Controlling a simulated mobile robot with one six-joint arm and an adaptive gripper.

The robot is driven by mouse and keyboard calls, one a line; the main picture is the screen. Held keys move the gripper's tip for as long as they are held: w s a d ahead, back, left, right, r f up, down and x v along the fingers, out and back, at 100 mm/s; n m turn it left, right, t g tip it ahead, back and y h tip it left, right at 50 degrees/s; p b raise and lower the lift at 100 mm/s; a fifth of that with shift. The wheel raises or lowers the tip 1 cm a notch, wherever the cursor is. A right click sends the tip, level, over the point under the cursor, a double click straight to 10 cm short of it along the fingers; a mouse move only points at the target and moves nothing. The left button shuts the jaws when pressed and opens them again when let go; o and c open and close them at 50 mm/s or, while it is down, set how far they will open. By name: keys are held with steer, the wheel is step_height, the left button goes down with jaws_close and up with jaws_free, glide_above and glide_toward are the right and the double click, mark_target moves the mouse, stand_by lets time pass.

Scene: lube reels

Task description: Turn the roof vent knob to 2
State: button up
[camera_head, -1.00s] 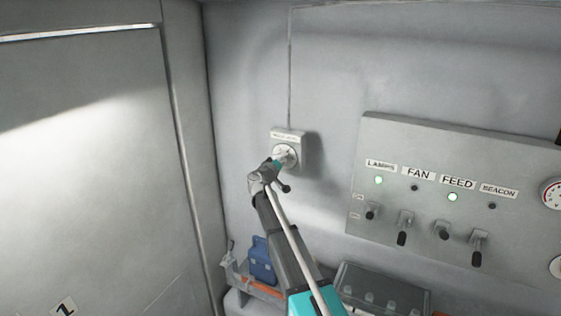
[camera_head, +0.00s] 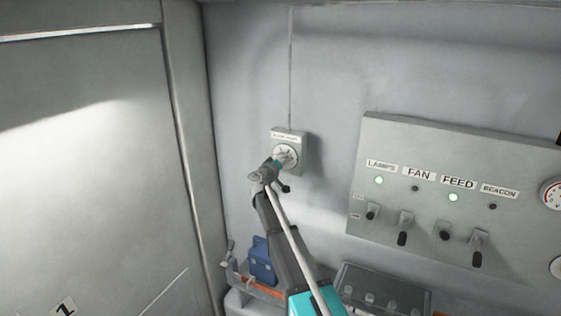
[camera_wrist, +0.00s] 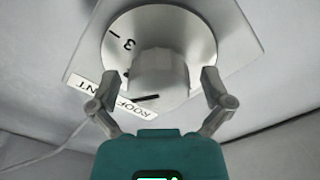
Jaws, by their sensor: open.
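The roof vent knob shows in the wrist view (camera_wrist: 160,72) as a grey grip on a round dial (camera_wrist: 196,30). A "3" and a tick show on the dial; a black line marks the knob's near edge, and other dial marks are hidden. The label reading ROOF VENT (camera_wrist: 112,108) lies beside the dial. In the head view, the dial (camera_head: 289,152) sits on a small wall box (camera_head: 299,140). My gripper (camera_wrist: 159,82) is open, with one finger on each side of the knob; I cannot tell whether they touch it. My gripper also shows in the head view (camera_head: 277,162), just before the dial.
A switch panel (camera_head: 430,150) with LAMPS, FAN, FEED and BEACON levers stands to the right. The lamps and feed lights glow green. Below are a blue container (camera_head: 262,262) and a dark tray (camera_head: 385,285). The wall left of the knob is bare.

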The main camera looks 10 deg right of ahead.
steer(key=v, duration=1.2)
stand_by(0.5)
steer(key=s+d+f+m+g+y+b, duration=0.1)
steer(key=s+d+f+m+g+b, duration=0.1)
steer(key=s+d+f+g, duration=0.5)
steer(key=s+d+f+m+g+y+b, duration=0.15)
steer(key=s+d+f, duration=0.25)
steer(key=s+f, duration=0.55)
steer(key=s+a+f+n+g+y+b, duration=0.1)
steer(key=s+a+f+g+y+b, duration=0.1)
steer(key=s, duration=0.7)
steer(key=s+a+f+g+y+b, duration=0.2)
steer(key=s+f+g+y, duration=0.2)
steer(key=s+f+y, duration=0.2)
steer(key=s+f, duration=0.2)
steer(key=s, duration=0.2)
steer(key=shift+a+n, duration=0.35)
steer(key=shift+s, duration=0.1)
